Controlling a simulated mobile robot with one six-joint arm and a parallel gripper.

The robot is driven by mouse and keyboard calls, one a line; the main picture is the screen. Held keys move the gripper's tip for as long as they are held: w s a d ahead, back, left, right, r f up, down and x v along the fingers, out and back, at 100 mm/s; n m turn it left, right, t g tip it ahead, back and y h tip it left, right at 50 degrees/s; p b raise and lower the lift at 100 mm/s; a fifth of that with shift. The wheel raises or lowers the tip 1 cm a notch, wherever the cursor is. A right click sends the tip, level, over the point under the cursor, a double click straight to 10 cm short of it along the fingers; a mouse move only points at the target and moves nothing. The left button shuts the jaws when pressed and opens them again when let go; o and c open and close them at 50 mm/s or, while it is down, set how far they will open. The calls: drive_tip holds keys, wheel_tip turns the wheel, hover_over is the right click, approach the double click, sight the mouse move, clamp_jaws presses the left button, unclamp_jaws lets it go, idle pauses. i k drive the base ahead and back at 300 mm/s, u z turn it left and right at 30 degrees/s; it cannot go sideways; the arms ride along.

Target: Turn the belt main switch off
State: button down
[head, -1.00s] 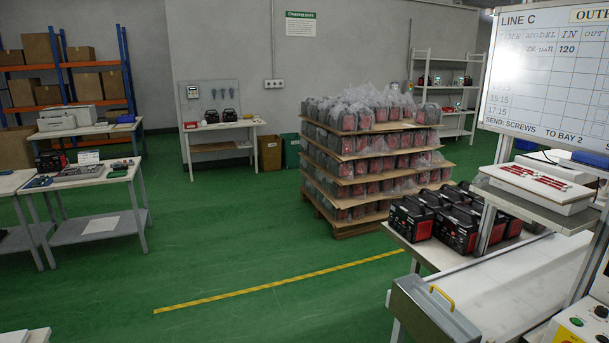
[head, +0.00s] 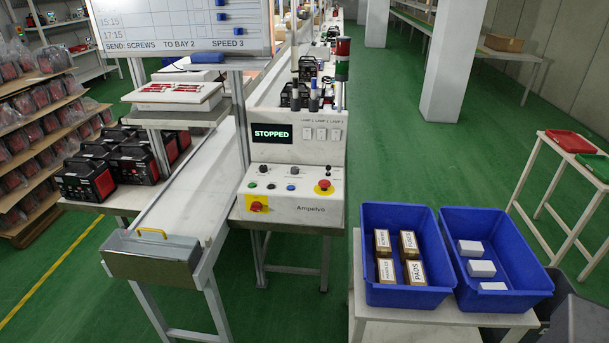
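The control box (head: 296,175) of the belt stands in the middle of the head view. A red rotary knob on a yellow plate (head: 257,205) sits at the lower left of its sloped panel and looks like the main switch. Its position and any label are too small to read. The display (head: 271,133) above the panel reads STOPPED. My gripper is not in view.
A red mushroom button (head: 324,187) and small knobs share the panel. The white belt (head: 200,190) runs on the left, with a grey box (head: 152,257) at its near end. Blue bins (head: 407,293) stand on a table at right. Green floor lies between.

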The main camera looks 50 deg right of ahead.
sight(256, 206)
drive_tip(key=z, duration=4.55)
drive_tip(key=i, duration=0.1)
drive_tip(key=u, duration=3.4)
